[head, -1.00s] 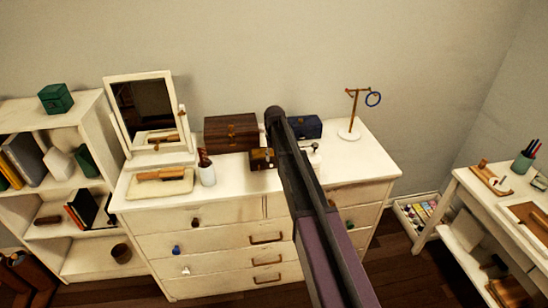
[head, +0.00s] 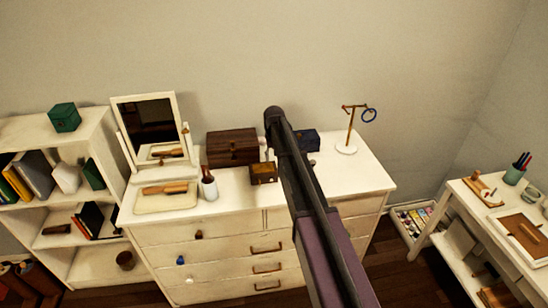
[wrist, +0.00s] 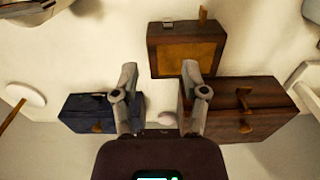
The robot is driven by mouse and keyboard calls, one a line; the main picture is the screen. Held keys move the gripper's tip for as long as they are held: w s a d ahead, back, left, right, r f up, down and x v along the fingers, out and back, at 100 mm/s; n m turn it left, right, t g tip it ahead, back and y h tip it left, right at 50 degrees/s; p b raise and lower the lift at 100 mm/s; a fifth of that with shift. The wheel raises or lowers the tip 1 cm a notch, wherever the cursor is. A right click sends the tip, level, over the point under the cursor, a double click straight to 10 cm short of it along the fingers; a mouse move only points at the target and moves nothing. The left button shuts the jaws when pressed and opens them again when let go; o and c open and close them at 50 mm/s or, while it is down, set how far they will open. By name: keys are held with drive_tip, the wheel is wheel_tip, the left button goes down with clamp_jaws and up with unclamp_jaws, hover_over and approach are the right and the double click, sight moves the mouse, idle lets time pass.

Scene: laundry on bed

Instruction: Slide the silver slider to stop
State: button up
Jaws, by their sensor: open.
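A small brown box with a brass-coloured panel (head: 263,174) sits on the white dresser, left of my arm. In the wrist view this small box (wrist: 186,48) is at the top, with a short wooden piece standing at its edge. I cannot clearly make out a silver slider; it is too small or hidden. My gripper (wrist: 158,76) is open and empty, its two fingers apart beside the small box's lower edge in the picture. In the head view my arm hides most of the gripper.
A larger brown chest (head: 232,147) and a blue box (head: 307,141) stand behind; both flank my fingers in the wrist view. A mirror (head: 150,125), a white cup (head: 210,188) and a ring stand (head: 347,148) are on the dresser (head: 230,208). Its right front top is clear.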

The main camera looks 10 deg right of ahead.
drive_tip(key=s+f+b, duration=2.5)
drive_tip(key=s+b, duration=0.1)
drive_tip(key=shift+s+d+f, duration=0.25)
drive_tip(key=shift+s, duration=0.1)
idle(1.2)
idle(0.4)
drive_tip(key=s, duration=0.7)
wheel_tip(320, 180, up, 15)
drive_tip(key=w+p, duration=0.1)
drive_tip(key=p, duration=1.3)
drive_tip(key=shift+w+p, duration=0.15)
drive_tip(key=shift+p, duration=0.25)
drive_tip(key=shift+f, duration=0.1)
